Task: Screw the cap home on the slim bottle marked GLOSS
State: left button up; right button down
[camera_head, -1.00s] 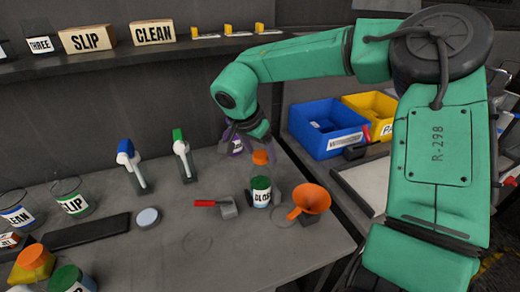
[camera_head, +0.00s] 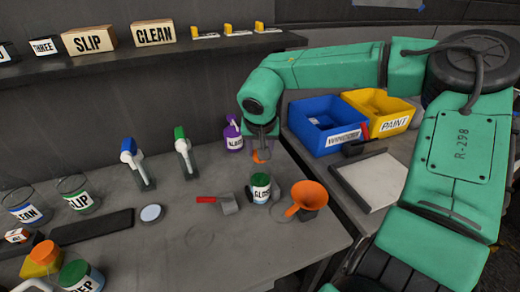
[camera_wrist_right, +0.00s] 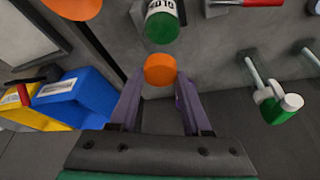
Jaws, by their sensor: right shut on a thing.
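The bottle marked GLOSS (camera_head: 260,190) stands upright on the bench, with a green top and a white label. It also shows in the right wrist view (camera_wrist_right: 164,20). An orange cap (camera_head: 261,156) is just behind it in the head view. My right gripper (camera_head: 262,150) is shut on this cap. In the right wrist view the orange cap (camera_wrist_right: 160,69) sits between the fingertips, apart from the GLOSS bottle. What is under the cap is hidden. My left gripper is not in view.
An orange funnel (camera_head: 306,198) stands right of the GLOSS bottle, and a red-handled scraper (camera_head: 222,202) lies to its left. A purple spray bottle (camera_head: 233,136) is behind and left of my right gripper. A blue bin (camera_head: 325,125) and a yellow bin (camera_head: 380,112) stand right.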

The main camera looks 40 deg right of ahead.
jog(key=m+b, duration=0.1)
jog(key=m+g+h+b, duration=0.1)
jog(key=m, duration=0.1)
jog(key=m+b, duration=0.1)
jog(key=m, duration=0.1)
jog(key=shift+f+g, duration=0.3)
jog(key=shift+f, duration=0.05)
jog(key=m+g, duration=0.1)
jog(key=m, duration=0.2)
jog(key=shift+r+h+b, duration=0.15)
jog(key=shift+h+b, duration=0.2)
jog(key=shift+h, duration=0.05)
jog(key=m+g, duration=0.1)
jog(key=m, duration=0.2)
jog(key=shift+w+a+r, duration=0.1)
jog(key=shift+r, duration=0.05)
jog(key=m+g, duration=0.1)
jog(key=m, duration=0.1)
jog(key=shift+m+p, duration=0.3)
jog(key=shift+c, duration=1.8)
grip_release()
